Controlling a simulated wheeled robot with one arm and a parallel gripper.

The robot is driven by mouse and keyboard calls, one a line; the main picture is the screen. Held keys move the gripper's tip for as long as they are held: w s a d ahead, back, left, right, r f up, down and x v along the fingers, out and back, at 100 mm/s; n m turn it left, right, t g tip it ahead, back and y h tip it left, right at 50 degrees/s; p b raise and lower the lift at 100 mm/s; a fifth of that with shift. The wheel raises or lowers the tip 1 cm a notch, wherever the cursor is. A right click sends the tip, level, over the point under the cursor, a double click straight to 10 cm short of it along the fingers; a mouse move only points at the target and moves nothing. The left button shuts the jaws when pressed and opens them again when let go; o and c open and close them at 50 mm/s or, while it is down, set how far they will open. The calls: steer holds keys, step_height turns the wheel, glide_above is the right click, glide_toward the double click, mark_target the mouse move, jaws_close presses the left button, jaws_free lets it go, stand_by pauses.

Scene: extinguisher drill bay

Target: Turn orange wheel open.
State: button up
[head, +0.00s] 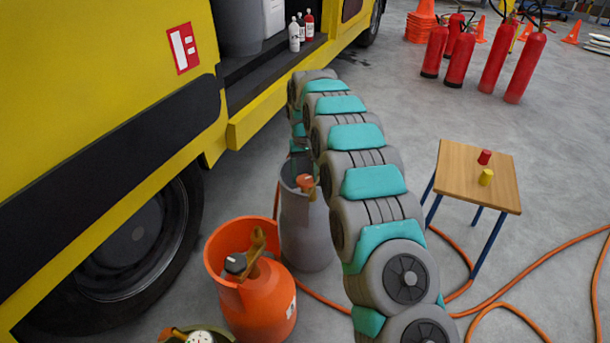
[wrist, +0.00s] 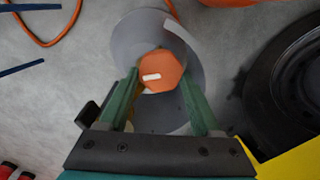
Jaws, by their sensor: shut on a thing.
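The orange wheel (wrist: 163,66) sits on top of a grey cylinder (wrist: 128,42), inside its round collar. In the wrist view the wheel is many-sided and bears a short white mark. My gripper (wrist: 160,82) reaches over the collar with its two green fingers, one on each side of the wheel, and is shut on it. In the head view the orange wheel (head: 305,182) shows small inside the open top of the grey cylinder (head: 307,230). My arm hides part of the cylinder and most of my gripper there.
An orange cylinder (head: 264,305) with a dark knob stands close in front of the grey one. The yellow truck (head: 100,40) and its tyre are at left. A small table (head: 460,180) with two small items stands at right. An orange hose (head: 550,266) lies across the floor.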

steer(key=n, duration=0.6)
steer(key=shift+s+b, duration=0.1)
steer(key=shift+b, duration=0.25)
steer(key=n, duration=0.6)
steer(key=shift+s+a+f+n+b, duration=0.1)
steer(key=shift+s+n+b, duration=0.05)
steer(key=shift+n+b, duration=0.25)
steer(key=n+b, duration=0.1)
steer(key=n, duration=0.5)
steer(key=n+b, duration=0.2)
steer(key=n, duration=0.4)
steer(key=shift+s, duration=0.2)
steer(key=o, duration=1.4)
steer(key=shift+r, duration=0.25)
